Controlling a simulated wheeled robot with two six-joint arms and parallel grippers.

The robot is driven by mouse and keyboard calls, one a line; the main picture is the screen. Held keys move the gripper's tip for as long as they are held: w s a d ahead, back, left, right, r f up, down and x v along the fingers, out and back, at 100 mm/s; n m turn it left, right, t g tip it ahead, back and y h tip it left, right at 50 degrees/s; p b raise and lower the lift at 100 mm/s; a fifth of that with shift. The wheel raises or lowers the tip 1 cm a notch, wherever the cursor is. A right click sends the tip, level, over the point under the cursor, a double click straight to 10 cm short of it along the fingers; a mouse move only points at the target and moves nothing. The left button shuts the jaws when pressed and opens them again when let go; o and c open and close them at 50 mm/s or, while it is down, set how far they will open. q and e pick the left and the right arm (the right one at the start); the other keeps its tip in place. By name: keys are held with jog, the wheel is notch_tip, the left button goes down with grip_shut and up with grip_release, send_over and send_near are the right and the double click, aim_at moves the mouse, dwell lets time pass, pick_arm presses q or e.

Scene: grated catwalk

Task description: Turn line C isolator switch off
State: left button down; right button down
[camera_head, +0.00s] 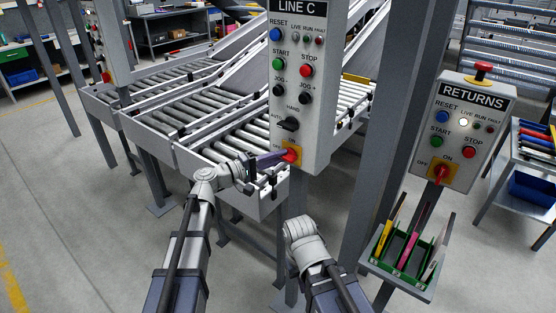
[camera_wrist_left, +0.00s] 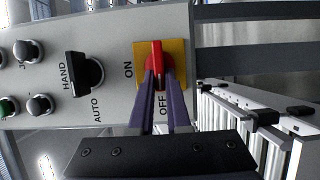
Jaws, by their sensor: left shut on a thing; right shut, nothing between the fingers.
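The line C panel (camera_head: 300,80) is a light grey box in the middle of the head view. Its isolator switch (camera_head: 291,155) is a red handle on a yellow plate, low on the panel. It also shows in the left wrist view (camera_wrist_left: 156,58), where the handle lies in line with the OFF label and crosswise to ON. My left gripper (camera_head: 278,158) reaches it from the left, its purple fingers shut on the handle and hiding its near end. My right arm ends in a bent wrist below the panel; its gripper fingers are hidden.
A RETURNS panel (camera_head: 461,130) with its own red switch stands at the right. Roller conveyors (camera_head: 215,125) lie behind my left arm.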

dwell(0.5)
pick_arm(q)
jog(key=c, duration=0.9)
grip_release()
jog(key=v, duration=0.8)
jog(key=shift+d, duration=0.1)
